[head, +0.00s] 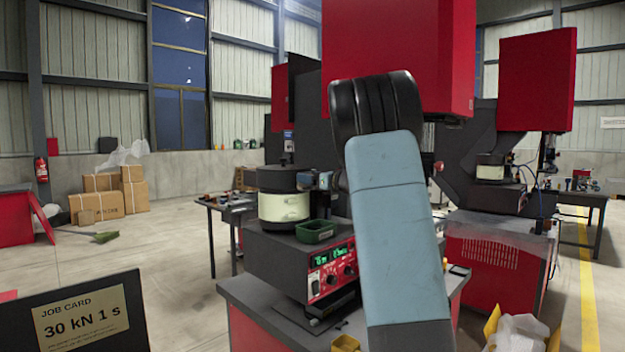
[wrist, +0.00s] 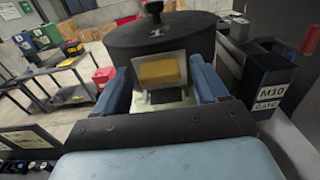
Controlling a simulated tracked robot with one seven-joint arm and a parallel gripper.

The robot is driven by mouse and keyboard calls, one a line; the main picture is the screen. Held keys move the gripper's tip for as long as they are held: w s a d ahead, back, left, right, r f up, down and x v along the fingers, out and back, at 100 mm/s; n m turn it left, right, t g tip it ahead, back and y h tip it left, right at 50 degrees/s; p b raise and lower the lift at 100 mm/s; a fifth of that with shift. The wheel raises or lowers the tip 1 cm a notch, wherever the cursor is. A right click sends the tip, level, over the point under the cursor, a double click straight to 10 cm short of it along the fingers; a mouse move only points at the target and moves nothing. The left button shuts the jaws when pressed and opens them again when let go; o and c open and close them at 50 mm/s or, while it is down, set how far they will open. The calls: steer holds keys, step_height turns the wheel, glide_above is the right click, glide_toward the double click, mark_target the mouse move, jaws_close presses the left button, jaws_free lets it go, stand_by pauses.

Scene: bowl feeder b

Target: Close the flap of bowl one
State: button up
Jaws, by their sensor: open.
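Bowl one (head: 284,205) is a round feeder with a black lid and a cream body, on a dark unit at the centre of the head view. In the wrist view its dark top (wrist: 165,38) carries a "1". Its flap (wrist: 160,70), a grey plate with a yellow pad, faces the wrist camera and looks tilted out from the bowl; the hinge is unclear. My gripper (wrist: 163,88) is open, with one blue finger on each side of the flap. Contact with the flap cannot be told. In the head view my gripper (head: 320,181) is at the bowl's right side, small and partly hidden by my arm.
A green tray (head: 316,231) and a red control panel (head: 332,270) sit below the bowl. A dark M10 bin (wrist: 265,85) stands close on the right in the wrist view. A second bowl (head: 490,168) stands farther right. Open floor lies to the left.

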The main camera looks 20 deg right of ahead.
steer(key=c, duration=1)
steer(key=shift+c, duration=0.3)
steer(key=shift+w+g+h, duration=0.15)
steer(key=shift+g+h, duration=0.15)
steer(key=shift+g, duration=0.2)
steer(key=o, duration=1.1)
steer(key=shift+c, duration=0.2)
